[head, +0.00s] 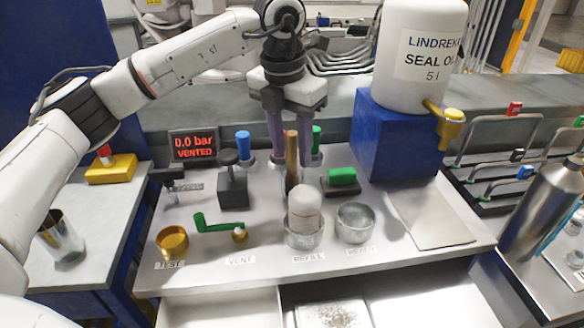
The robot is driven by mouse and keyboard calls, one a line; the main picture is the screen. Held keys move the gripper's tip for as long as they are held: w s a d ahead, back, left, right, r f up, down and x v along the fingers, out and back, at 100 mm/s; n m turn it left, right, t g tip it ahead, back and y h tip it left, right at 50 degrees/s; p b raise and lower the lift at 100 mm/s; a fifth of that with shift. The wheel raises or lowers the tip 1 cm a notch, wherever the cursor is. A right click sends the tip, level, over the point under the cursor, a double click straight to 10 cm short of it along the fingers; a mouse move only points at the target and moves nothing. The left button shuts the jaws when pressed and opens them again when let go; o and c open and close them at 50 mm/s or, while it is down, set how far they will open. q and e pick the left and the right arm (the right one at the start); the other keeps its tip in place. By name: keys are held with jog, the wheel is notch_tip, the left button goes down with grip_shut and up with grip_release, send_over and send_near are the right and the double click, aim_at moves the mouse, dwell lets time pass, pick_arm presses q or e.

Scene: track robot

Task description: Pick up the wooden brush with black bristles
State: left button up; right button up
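The wooden brush (291,146) stands upright near the middle of the bench, with its brown handle up and its dark bristles at the bottom. My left gripper (291,158) comes down from above, with one finger on each side of the handle in the picture. The fingers are spread wider than the handle, and I see no clear contact with it. The lower end of the brush is partly hidden behind the white domed piece. My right gripper is not in view.
Blue (243,142) and green (317,134) upright handles flank the gripper. A white domed piece (305,206) in a metal cup stands in front, beside an empty cup (355,222). A blue block (400,140) carries a large oil container (415,60). An open drawer lies below.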

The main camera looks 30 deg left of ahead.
pick_arm(q)
jog(key=shift+f, duration=0.4)
jog(key=shift+c, duration=0.4)
grip_shut()
jog(key=shift+r, duration=0.15)
